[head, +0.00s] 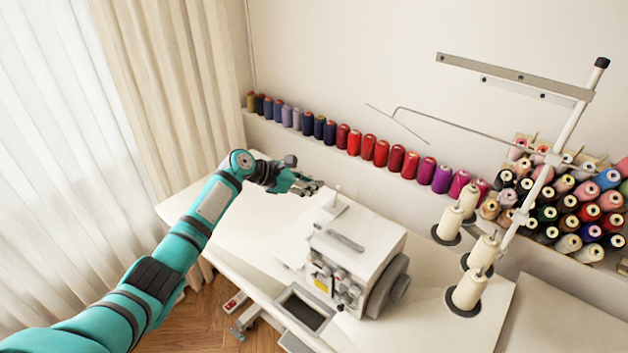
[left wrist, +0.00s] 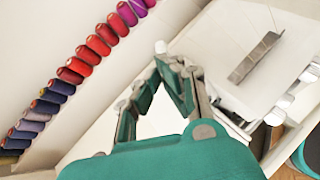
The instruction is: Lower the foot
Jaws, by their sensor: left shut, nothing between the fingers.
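A white sewing machine (head: 350,250) with dials on its front and a grey handwheel stands on a white table. Its top and metal plate also show in the left wrist view (left wrist: 255,57). The foot itself cannot be made out; the machine's body or my viewing angle hides it. My left gripper (head: 318,186) is shut and empty, just behind the machine's far left end, near a small upright white post (head: 337,190). In the left wrist view its fingertips (left wrist: 170,62) meet just below a small white knob (left wrist: 160,47). My right gripper is not in view.
Thread cones (head: 468,291) and a tall metal thread stand (head: 550,165) stand right of the machine. A row of coloured spools (head: 381,152) lines the wall ledge behind. A curtain (head: 170,80) hangs at the left. The table's left part (head: 225,225) is clear.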

